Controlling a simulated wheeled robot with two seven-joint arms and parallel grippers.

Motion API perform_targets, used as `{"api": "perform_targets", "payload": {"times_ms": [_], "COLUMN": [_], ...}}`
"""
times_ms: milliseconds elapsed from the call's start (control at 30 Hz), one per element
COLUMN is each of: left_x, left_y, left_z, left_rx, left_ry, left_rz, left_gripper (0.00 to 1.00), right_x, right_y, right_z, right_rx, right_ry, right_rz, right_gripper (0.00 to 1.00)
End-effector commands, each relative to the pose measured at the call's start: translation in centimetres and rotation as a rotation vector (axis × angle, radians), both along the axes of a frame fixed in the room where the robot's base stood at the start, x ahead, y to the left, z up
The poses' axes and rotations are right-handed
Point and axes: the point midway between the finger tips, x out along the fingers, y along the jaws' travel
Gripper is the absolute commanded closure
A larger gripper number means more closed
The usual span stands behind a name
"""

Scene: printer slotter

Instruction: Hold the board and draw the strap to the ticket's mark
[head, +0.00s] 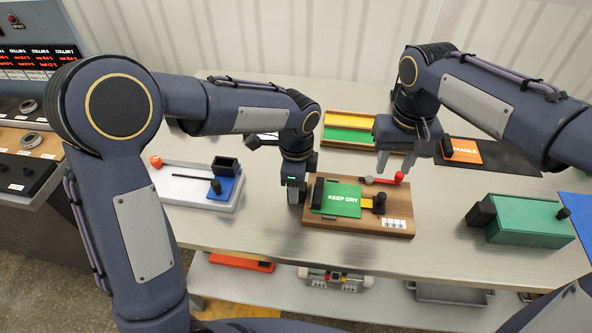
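The brown wooden board (347,222) lies near the table's front edge. On it are a green "KEEP DRY" plate (343,200), a yellow strap (366,203) with a black knob (380,204) at its right end, and a white ticket (394,223) at the front right. The ticket's mark is too small to read. My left gripper (296,196) points down at the board's left edge; whether its fingers are shut on the board is not clear.
A red-handled part (398,178) sits at the board's back right. A white tray with a blue pad (225,188) stands left. A yellow and green tray (350,134) and an orange "FRAGILE" card (466,152) lie behind. A green box (530,221) stands right, past bare table.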

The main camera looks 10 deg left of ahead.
Motion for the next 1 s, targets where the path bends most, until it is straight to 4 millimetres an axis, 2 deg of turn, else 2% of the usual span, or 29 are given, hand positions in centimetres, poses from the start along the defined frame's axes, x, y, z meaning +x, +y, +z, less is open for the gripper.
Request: {"api": "perform_targets", "payload": {"times_ms": [167, 467, 567, 900, 1000], "left_x": [-0.1, 0.0, 0.0, 0.0, 0.0], "left_y": [0.0, 0.0, 0.0, 0.0, 0.0], "left_z": [-1.6, -1.8, -1.8, -1.8, -1.8], "left_rx": [0.000, -0.001, -0.001, -0.001, -0.001], "left_ry": [0.002, 0.000, 0.000, -0.001, -0.001], "left_rz": [0.001, 0.002, 0.002, 0.002, 0.002], "left_gripper": [0.45, 0.45, 0.56, 1.00, 1.00], "right_x": [0.0, 0.0, 0.0, 0.0, 0.0], "right_y": [0.0, 0.0, 0.0, 0.0, 0.0], "right_z": [0.0, 0.0, 0.0, 0.0, 0.0], "right_rx": [0.000, 0.000, 0.000, 0.000, 0.000], "right_ry": [0.000, 0.000, 0.000, 0.000, 0.000], "right_rz": [0.000, 0.000, 0.000, 0.000, 0.000], "right_gripper": [0.64, 0.64, 0.64, 0.64, 0.59]}}
